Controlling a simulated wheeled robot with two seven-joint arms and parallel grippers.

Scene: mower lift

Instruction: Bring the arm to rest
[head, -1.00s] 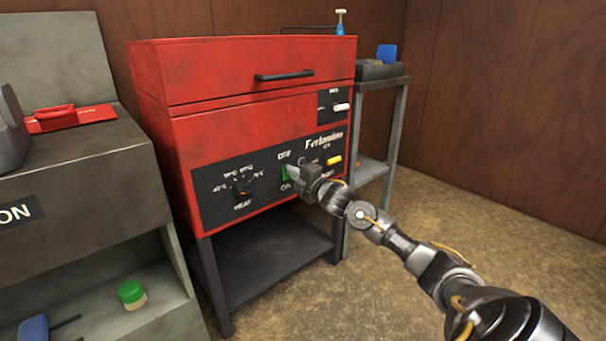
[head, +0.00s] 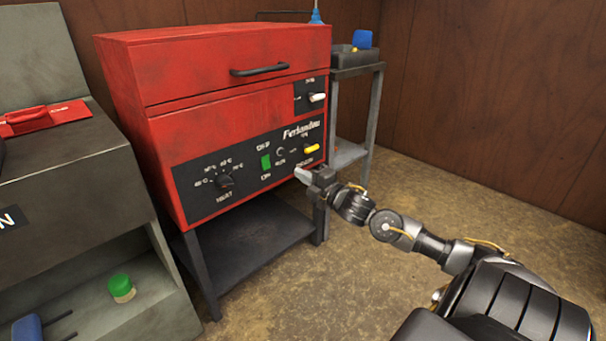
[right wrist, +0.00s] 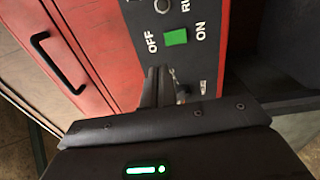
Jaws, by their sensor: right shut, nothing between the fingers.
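My right gripper (head: 302,173) is shut and empty. It points at the lower right of the black control panel (head: 190,185) on the red cabinet, beside the lettering. The green switch (head: 266,162) is left of the fingertips and apart from them. In the right wrist view the shut fingers (right wrist: 158,88) lie in front of the panel, with the green switch (right wrist: 176,37) beyond them, between OFF and ON labels. My right arm stretches in from the lower right in the head view. My left gripper is not in view.
The red cabinet (head: 225,75) has a dark handle (head: 260,69), a knob (head: 225,181) and a yellow switch (head: 311,148). A grey bench (head: 60,170) with a green-capped jar (head: 121,287) stands at left. A grey stand (head: 373,115) is behind right. Floor at right is clear.

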